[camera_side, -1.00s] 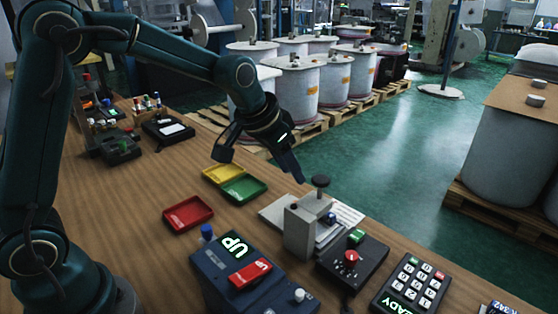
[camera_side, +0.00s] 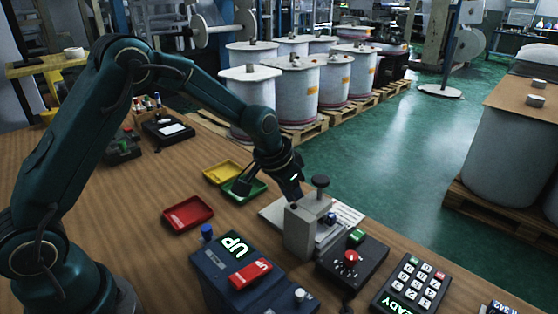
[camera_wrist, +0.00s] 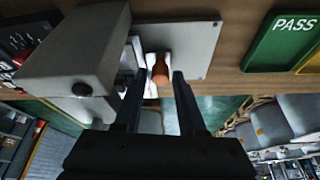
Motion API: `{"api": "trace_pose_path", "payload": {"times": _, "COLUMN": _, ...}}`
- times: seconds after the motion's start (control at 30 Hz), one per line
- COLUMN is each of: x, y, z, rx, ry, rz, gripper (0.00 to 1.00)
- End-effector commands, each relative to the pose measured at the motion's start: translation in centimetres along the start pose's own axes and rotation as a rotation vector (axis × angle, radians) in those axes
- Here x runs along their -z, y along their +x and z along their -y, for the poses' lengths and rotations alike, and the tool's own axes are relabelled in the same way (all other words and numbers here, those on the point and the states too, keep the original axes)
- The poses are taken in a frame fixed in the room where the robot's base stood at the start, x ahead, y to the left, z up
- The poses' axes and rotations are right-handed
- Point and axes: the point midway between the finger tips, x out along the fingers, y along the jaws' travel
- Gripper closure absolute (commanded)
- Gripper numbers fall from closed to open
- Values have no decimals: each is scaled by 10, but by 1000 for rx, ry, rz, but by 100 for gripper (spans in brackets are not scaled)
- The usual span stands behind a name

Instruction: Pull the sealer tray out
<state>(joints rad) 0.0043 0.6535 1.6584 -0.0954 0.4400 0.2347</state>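The sealer looks to be the grey block (camera_side: 300,230) on a flat pale plate, with a dark round knob (camera_side: 321,181) above it. In the wrist view the grey block (camera_wrist: 75,55) is at the left and the grey plate (camera_wrist: 195,48) lies beside it. A small white piece with an orange-brown rounded end (camera_wrist: 160,72) juts out by the block; I cannot tell if it is the tray's handle. My gripper (camera_wrist: 160,78) is open, its two dark fingers either side of this end with gaps visible. In the side view my gripper (camera_side: 297,200) is low, close behind the block.
A green tray marked PASS (camera_wrist: 292,40), also in the side view (camera_side: 257,190), a yellow tray (camera_side: 221,173) and a red tray (camera_side: 188,213) lie left of the sealer. A blue box (camera_side: 225,279), button box (camera_side: 352,260) and keypad (camera_side: 410,284) stand in front.

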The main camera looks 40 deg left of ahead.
Motion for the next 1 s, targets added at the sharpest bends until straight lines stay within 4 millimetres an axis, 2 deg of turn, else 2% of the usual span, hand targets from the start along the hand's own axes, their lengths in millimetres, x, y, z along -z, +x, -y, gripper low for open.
{"api": "trace_pose_path", "payload": {"times": 0.07, "x": 0, "y": 0, "z": 0, "rx": 0, "ry": 0, "rz": 0, "gripper": 60}}
{"api": "trace_pose_path", "payload": {"times": 0.17, "x": 0, "y": 0, "z": 0, "rx": 0, "ry": 0, "rz": 0, "gripper": 95}}
{"api": "trace_pose_path", "payload": {"times": 0.2, "x": 0, "y": 0, "z": 0, "rx": 0, "ry": 0, "rz": 0, "gripper": 100}}
{"api": "trace_pose_path", "payload": {"times": 1.0, "x": 0, "y": -1, "z": 0, "rx": 0, "ry": 1, "rz": 1, "gripper": 100}}
